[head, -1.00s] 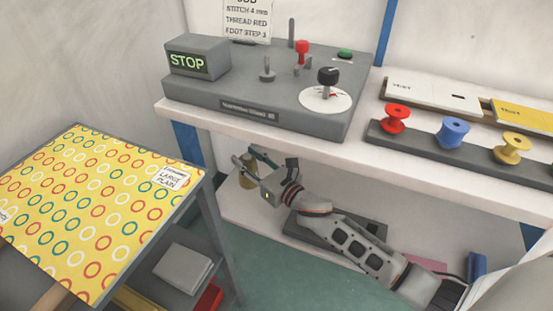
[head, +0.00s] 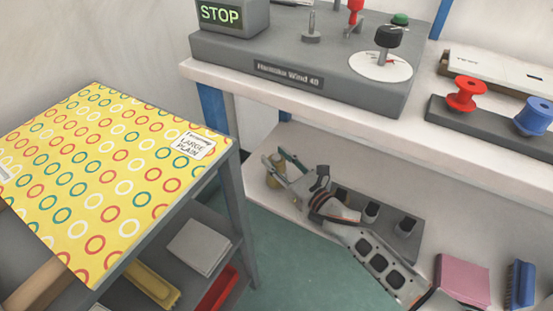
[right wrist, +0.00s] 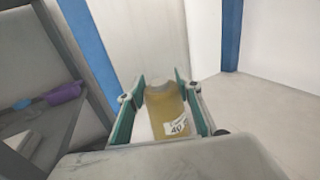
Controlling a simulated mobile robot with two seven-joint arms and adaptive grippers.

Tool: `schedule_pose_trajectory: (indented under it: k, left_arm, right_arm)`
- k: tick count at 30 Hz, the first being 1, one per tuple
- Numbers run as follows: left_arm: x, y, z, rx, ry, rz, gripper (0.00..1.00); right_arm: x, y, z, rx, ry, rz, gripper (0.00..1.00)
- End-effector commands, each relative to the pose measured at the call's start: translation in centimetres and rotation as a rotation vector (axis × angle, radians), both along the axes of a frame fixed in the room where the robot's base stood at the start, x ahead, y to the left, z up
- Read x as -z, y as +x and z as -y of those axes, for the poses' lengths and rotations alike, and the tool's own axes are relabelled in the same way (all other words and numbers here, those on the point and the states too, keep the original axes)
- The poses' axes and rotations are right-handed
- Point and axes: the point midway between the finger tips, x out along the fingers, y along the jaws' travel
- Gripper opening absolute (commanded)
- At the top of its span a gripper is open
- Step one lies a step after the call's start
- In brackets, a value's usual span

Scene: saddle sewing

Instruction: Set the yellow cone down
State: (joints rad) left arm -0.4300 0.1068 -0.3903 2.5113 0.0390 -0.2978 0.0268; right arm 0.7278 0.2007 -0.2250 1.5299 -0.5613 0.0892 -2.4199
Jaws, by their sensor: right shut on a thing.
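The yellow cone (head: 277,174) is a dull yellow thread cone, partly hidden by my fingers. It is at the left end of the white lower shelf (head: 262,142), under the machine table. My right gripper (head: 278,166) is shut on it. In the right wrist view the cone (right wrist: 167,105) stands roughly upright between the two green-lined fingers, with a "40" label facing me. I cannot tell whether its base touches the shelf. My left gripper is not in view.
A grey rack with dark holders (head: 406,228) sits on the lower shelf, right of my gripper. A pink block (head: 462,278) and a blue brush-like thing (head: 519,284) lie farther right. A side table with a yellow ringed cloth (head: 110,170) stands left.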

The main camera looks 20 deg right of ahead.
Motion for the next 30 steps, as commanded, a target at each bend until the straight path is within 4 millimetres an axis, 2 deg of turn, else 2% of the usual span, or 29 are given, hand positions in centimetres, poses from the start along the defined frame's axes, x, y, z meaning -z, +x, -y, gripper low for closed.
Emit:
schedule_pose_trajectory:
  k: [4,5,6,7,16,20,26,30]
  left_arm:
    - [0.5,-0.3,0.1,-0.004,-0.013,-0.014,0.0]
    - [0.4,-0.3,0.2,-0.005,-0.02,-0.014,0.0]
    - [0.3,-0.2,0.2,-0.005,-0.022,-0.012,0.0]
    - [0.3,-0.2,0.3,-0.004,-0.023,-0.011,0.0]
    - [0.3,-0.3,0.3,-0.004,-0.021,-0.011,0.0]
    - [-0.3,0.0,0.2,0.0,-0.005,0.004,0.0]
    - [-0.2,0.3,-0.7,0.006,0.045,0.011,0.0]
    - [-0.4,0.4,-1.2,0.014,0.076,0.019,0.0]
  right_arm:
    - [0.6,-0.1,0.0,0.0,0.0,-0.002,0.0]
    - [0.6,-0.1,0.0,0.0,0.0,-0.003,0.37]
    - [0.5,-0.1,0.0,0.0,0.0,-0.002,0.47]
    - [0.4,0.0,0.0,0.0,0.001,-0.001,0.51]
    - [0.4,0.0,0.0,0.0,0.0,-0.001,0.51]
    - [-0.4,0.1,0.0,0.0,-0.001,0.003,0.51]
    - [-0.1,-2.7,0.7,-0.001,-0.001,-0.001,0.51]
    - [-0.1,-5.4,1.4,0.0,-0.001,-0.001,0.51]
